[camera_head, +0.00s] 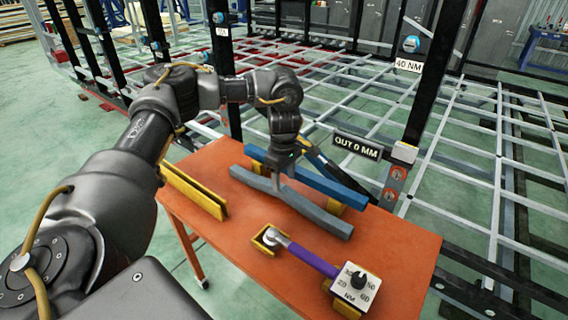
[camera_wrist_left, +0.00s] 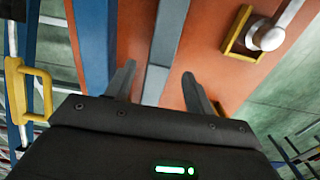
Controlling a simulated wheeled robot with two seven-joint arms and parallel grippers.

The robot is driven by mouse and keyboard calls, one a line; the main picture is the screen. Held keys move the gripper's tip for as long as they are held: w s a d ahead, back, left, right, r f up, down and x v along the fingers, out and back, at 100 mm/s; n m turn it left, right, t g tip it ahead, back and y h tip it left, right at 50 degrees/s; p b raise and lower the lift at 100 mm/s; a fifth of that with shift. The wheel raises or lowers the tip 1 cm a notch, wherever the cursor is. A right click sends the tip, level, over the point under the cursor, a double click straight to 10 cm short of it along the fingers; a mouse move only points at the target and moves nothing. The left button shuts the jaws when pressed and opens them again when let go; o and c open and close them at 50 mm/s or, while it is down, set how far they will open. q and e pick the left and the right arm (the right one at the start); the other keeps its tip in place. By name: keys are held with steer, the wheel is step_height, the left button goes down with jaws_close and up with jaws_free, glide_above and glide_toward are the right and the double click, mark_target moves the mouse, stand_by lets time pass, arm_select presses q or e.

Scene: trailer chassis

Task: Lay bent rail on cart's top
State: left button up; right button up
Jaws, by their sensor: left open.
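The bent rail (camera_head: 310,209) is a grey-blue bar with a slight kink. It appears to lie on the orange top of the cart (camera_head: 215,243), in front of a straight blue rail. My left gripper (camera_head: 277,180) is above the rail's left half, pointing down. In the left wrist view, the bent rail (camera_wrist_left: 164,42) runs between the two spread fingers (camera_wrist_left: 157,76), with a gap to the right finger. Whether the left finger touches it, I cannot tell. My right gripper is not in view.
The blue rail (camera_head: 335,187) rests on yellow supports at the back of the cart. A yellow bracket (camera_head: 195,190) stands at the left. A purple-handled torque wrench (camera_head: 312,260) and a dial block (camera_head: 356,287) are at the front. The trailer frame (camera_head: 460,160) stands behind.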

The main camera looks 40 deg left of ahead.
mark_target(284, 187)
arm_select(q)
step_height(284, 187, up, 4)
steer(key=shift+r, duration=0.7)
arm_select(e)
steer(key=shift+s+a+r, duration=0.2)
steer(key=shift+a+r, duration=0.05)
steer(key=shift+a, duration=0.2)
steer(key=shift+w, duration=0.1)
